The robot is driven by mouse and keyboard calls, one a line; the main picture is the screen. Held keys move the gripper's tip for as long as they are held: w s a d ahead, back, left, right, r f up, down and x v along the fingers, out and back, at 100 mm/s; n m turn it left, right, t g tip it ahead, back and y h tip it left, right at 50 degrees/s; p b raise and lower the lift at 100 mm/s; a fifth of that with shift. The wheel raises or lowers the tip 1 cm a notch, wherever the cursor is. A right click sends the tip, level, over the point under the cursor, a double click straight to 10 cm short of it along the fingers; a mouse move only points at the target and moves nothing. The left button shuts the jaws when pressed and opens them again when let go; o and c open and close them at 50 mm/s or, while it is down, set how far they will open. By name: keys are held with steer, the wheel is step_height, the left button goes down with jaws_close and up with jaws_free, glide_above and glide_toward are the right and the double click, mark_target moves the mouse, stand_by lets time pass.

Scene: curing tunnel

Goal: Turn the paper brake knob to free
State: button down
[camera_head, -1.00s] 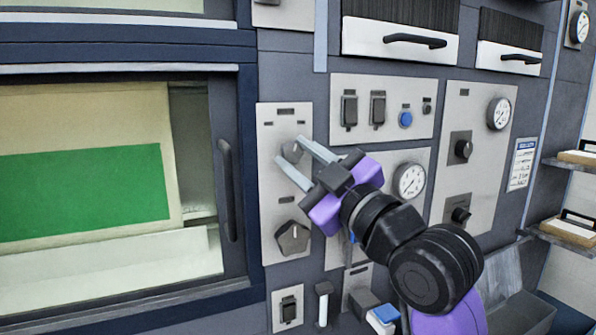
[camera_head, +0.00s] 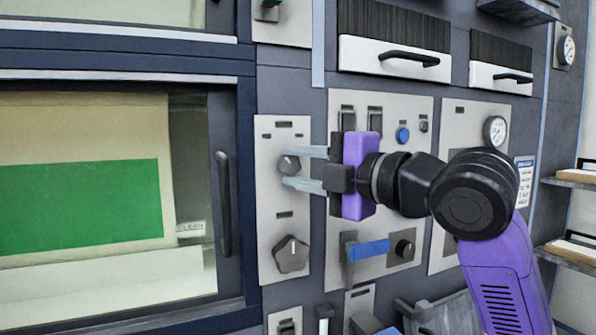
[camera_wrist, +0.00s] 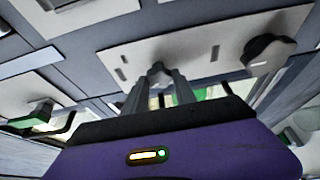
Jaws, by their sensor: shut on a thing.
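A small grey knob (camera_head: 288,163) sits on the upper part of a pale vertical panel (camera_head: 268,215), right of the window door. Its label is too small to read. My gripper (camera_head: 300,168) comes from the right, with one finger above and one below this knob. It is shut on the knob. In the wrist view the knob (camera_wrist: 157,72) shows between the tips of my gripper fingers (camera_wrist: 160,84). A larger, many-sided dark knob (camera_head: 291,256) with a pale mark is lower on the same panel, apart from my gripper. It also shows in the wrist view (camera_wrist: 267,50).
The window door's dark vertical handle (camera_head: 224,205) stands close left of the panel. A blue-handled lever (camera_head: 368,250) and a small black knob (camera_head: 404,249) are below my gripper. Black switches, a blue button (camera_head: 402,135) and a gauge (camera_head: 495,130) are behind the arm.

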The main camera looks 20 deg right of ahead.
steer(key=shift+n, duration=0.8)
steer(key=shift+g+h, duration=0.3)
steer(key=c, duration=1)
jaws_free()
steer(key=b+v, duration=0.1)
steer(key=v, duration=0.6)
steer(key=shift+s, duration=0.35)
steer(key=shift+d, duration=0.15)
